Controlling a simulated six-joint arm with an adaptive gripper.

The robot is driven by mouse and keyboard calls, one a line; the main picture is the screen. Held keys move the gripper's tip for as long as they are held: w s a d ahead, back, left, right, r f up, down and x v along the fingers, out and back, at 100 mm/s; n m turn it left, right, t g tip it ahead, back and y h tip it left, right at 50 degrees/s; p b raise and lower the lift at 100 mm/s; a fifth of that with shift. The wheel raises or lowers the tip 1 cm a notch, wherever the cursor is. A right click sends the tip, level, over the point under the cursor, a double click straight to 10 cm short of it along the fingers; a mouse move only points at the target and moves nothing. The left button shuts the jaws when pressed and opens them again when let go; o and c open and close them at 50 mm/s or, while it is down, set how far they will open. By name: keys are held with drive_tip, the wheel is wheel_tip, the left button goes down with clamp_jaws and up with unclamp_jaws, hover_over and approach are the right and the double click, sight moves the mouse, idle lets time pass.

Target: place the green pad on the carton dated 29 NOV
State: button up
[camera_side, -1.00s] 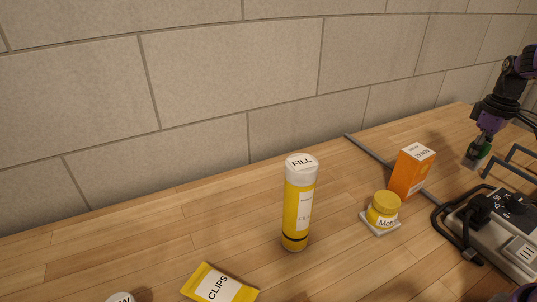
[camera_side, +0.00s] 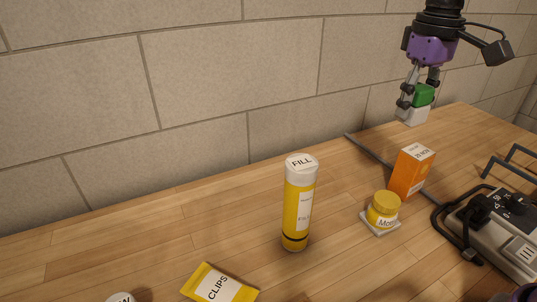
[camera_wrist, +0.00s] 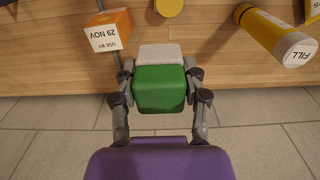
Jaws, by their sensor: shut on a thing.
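The green pad (camera_side: 424,95) is held in my gripper (camera_side: 418,98), raised above the table in the side view. Its lower part is a pale grey-white block (camera_side: 412,115). In the wrist view the green pad (camera_wrist: 160,88) sits between both fingers of my gripper (camera_wrist: 160,92), with the pale part (camera_wrist: 160,53) beyond it. The orange carton (camera_side: 406,178) stands upright on the table, its white top reading 29 NOV. It lies below the held pad, apart from it. In the wrist view the carton (camera_wrist: 118,21) is at upper left.
A yellow jar (camera_side: 383,210) on a pale square stands close to the carton. A tall yellow FILL tube (camera_side: 298,210) stands further left. A yellow CLIPS packet (camera_side: 219,284) lies in front.

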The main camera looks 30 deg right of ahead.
hover_over(419, 151)
wheel_tip(419, 151, down, 6)
drive_tip(key=shift+a+f, duration=0.1)
drive_tip(key=shift+a, duration=0.05)
drive_tip(key=shift+f, duration=2)
drive_tip(key=shift+f, duration=0.1)
drive_tip(key=o, duration=1.1)
drive_tip(key=shift+o, duration=0.2)
